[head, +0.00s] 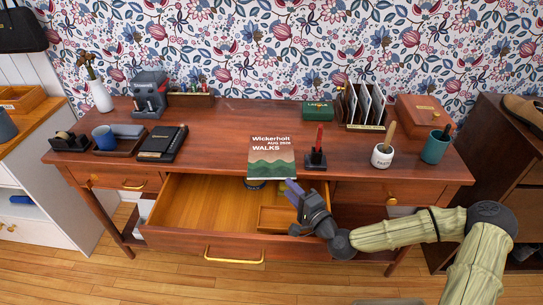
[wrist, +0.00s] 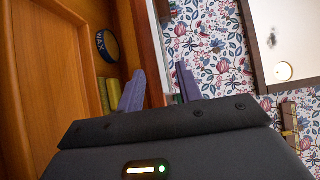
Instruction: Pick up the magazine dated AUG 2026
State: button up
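The magazine (head: 272,160) lies flat on the desk, its cover reading Wickerholt, AUG 2026, WALKS above green and tan hills. Its near edge sticks out slightly past the desk's front edge, over the open drawer (head: 195,205). My gripper (head: 293,191) is just in front of that edge, near its right corner, above the drawer. In the wrist view, my gripper (wrist: 160,88) has its two purple fingers apart, with the desk edge showing between and beyond them. I see no magazine held; whether a finger touches it, I cannot tell.
The drawer holds a round WAX tin (wrist: 107,46) and yellow-green items (wrist: 108,96). A black stand with a red object (head: 317,155) is just right of the magazine. A white pot (head: 382,156) stands farther right, a black notebook (head: 163,143) at left.

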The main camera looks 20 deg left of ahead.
aim_at(280, 179)
jog(key=x, duration=0.6)
dwell(0.3)
grip_shut()
